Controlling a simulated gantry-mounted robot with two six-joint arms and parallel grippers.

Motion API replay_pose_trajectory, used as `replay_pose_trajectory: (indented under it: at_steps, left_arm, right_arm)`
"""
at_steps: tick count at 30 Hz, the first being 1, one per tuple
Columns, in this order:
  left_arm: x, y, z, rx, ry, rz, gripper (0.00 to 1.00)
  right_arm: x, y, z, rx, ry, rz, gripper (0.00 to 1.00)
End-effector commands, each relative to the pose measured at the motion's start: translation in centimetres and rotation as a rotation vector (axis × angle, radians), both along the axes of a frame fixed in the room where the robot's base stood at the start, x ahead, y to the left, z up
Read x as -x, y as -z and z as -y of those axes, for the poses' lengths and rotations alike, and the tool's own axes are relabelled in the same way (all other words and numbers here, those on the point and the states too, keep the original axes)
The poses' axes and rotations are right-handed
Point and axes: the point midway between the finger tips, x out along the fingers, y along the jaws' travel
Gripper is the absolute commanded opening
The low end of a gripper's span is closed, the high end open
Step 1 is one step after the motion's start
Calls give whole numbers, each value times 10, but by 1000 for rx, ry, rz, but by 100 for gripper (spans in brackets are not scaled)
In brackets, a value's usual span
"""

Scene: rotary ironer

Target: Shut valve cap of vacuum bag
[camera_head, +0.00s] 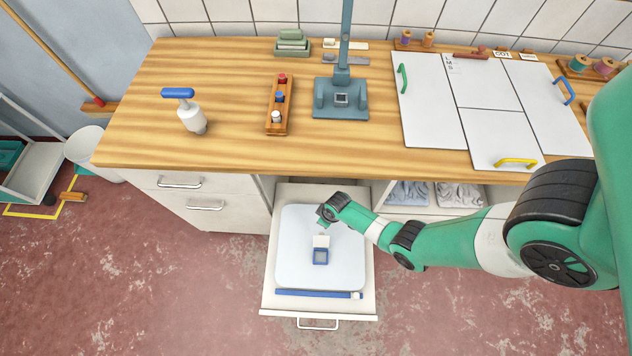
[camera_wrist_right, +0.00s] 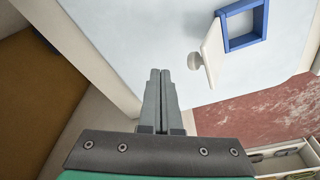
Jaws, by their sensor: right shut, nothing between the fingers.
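The pale vacuum bag (camera_head: 296,265) lies flat in the open drawer, and its surface fills much of the right wrist view (camera_wrist_right: 150,25). Its blue square valve frame (camera_head: 320,257) also shows in the right wrist view (camera_wrist_right: 262,20). The white valve cap (camera_head: 321,240) stands open, swung up from the frame's edge. In the right wrist view, the cap (camera_wrist_right: 211,50) is tilted up with a round knob on its outer face. My right gripper (camera_head: 323,220) is shut and empty behind the cap; its fingertips (camera_wrist_right: 160,72) appear left of the knob, apart from it. My left gripper is out of view.
A blue strip with a white slider (camera_head: 356,295) runs along the bag's front edge. The drawer (camera_head: 318,314) is pulled out under the wooden bench (camera_head: 230,100). The bench holds a white pump (camera_head: 191,118), a bottle rack and white panels.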

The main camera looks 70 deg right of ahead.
Motion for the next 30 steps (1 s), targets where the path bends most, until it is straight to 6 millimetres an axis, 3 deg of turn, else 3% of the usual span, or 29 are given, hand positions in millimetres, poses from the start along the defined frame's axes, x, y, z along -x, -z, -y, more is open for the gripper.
replay_pose_trajectory:
  at_steps: [13,30]
  left_arm:
    - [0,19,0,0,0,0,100]
    - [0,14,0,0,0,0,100]
  right_arm:
    - [0,20,0,0,0,0,0]
    - [2,17,-8,0,-2,0,0]
